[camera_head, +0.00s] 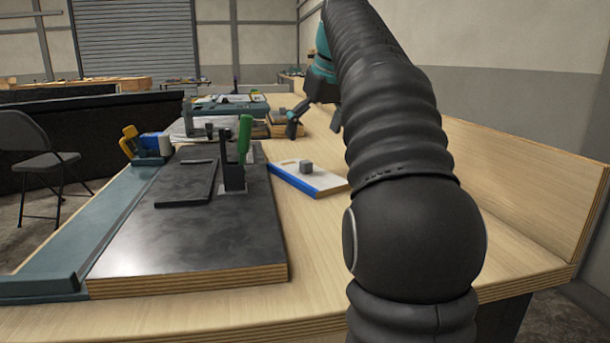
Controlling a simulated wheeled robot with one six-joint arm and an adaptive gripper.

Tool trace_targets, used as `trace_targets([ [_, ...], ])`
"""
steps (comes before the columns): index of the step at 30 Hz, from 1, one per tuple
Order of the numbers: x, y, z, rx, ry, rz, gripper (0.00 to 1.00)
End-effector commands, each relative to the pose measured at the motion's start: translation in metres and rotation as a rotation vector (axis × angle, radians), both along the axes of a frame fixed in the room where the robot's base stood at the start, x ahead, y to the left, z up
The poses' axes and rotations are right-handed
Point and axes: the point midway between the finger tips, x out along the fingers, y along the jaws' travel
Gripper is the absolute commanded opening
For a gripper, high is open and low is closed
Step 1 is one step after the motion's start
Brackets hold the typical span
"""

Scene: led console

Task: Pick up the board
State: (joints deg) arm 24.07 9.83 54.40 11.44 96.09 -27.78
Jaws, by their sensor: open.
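A white board (323,184) with a blue front edge lies flat on the wooden workbench, near the middle of the view. A small grey block (306,167) sits on its top. My gripper (314,128) is open, its two fingers pointing down with nothing seen between them. In the picture it appears above and beyond the white board, apart from it. My black arm hides the area to the right of the board, and part of my gripper's right side.
A thick dark panel (222,245) with an upright black fixture and green handle (245,138) lies left of the white board. A stack of wooden pieces (285,124) and other equipment stand farther back. A low wooden wall (520,185) borders the bench's right side. Bare bench shows before the board.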

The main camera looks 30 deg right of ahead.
Motion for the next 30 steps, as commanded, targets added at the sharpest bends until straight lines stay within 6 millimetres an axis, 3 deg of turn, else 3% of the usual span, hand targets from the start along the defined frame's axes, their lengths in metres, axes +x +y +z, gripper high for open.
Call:
trace_targets([
  [4,0.008,0.001,-0.022,0.001,0.003,-0.001,1.0],
  [14,0.016,0.002,-0.044,0.0,0.002,-0.001,1.0],
  [22,0.028,0.002,-0.078,0.0,0.002,-0.001,1.0],
  [30,0.032,0.003,-0.085,-0.001,0.0,-0.001,1.0],
])
